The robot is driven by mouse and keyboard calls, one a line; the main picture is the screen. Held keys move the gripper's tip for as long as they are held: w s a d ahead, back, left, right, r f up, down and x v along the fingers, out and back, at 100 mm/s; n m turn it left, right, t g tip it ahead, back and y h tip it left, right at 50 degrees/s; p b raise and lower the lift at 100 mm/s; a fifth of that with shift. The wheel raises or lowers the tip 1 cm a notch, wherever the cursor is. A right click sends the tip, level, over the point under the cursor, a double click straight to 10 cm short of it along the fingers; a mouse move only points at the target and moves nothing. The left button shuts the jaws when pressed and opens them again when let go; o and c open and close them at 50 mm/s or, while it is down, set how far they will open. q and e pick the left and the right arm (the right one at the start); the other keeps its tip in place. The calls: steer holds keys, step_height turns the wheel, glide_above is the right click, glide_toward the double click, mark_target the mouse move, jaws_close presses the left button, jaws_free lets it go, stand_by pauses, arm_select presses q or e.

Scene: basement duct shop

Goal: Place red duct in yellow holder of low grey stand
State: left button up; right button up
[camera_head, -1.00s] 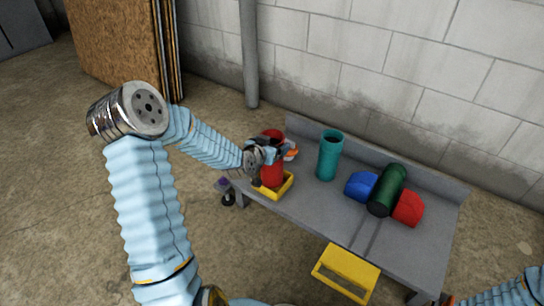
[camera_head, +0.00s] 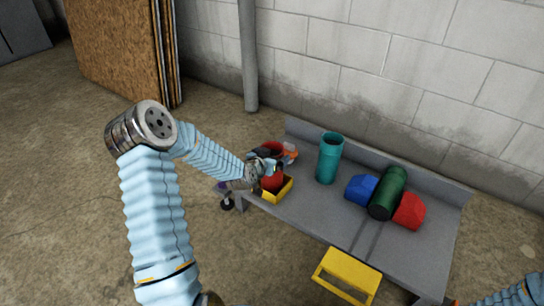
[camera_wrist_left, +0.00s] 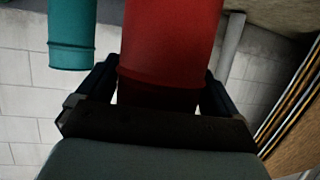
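The red duct (camera_head: 272,182) stands roughly upright at the left end of the low grey stand (camera_head: 310,212), its lower end inside the yellow holder (camera_head: 280,191). Whether it rests on the holder's bottom is hidden. My left gripper (camera_head: 262,170) is at the duct from the left, partly covering it. In the left wrist view the red duct (camera_wrist_left: 170,45) lies between the two fingers, which appear closed against its sides. My right arm shows only at the lower right corner of the head view; its gripper is out of frame.
An upright teal duct (camera_head: 329,158) stands right of the holder. A yellow frame (camera_head: 347,272) is at the stand's front. A small orange item (camera_head: 290,151) lies behind the holder.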

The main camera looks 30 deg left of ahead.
arm_select(q)
steer(key=shift+o, duration=0.2)
steer(key=shift+r, duration=0.25)
steer(key=a+p+v, duration=0.1)
steer(key=p+v, duration=0.1)
steer(key=v, duration=1)
steer(key=s+d+f+g+h, duration=0.2)
steer(key=d+f+g, duration=0.1)
steer(key=d+f, duration=0.35)
steer(key=s+d+f+g+h, duration=0.2)
steer(key=s+d+f, duration=0.1)
steer(key=d+f, duration=0.4)
steer(key=s+d+f+g, duration=0.3)
steer(key=s+d+f, duration=0.1)
steer(key=s+d, duration=0.2)
steer(key=s+d+f+n+g+h, duration=0.1)
steer(key=s+d+f+g, duration=0.3)
steer(key=s+d, duration=0.2)
steer(key=shift+s+f+g, duration=0.25)
steer(key=shift+s+g, duration=0.05)
steer(key=shift+s, duration=0.9)
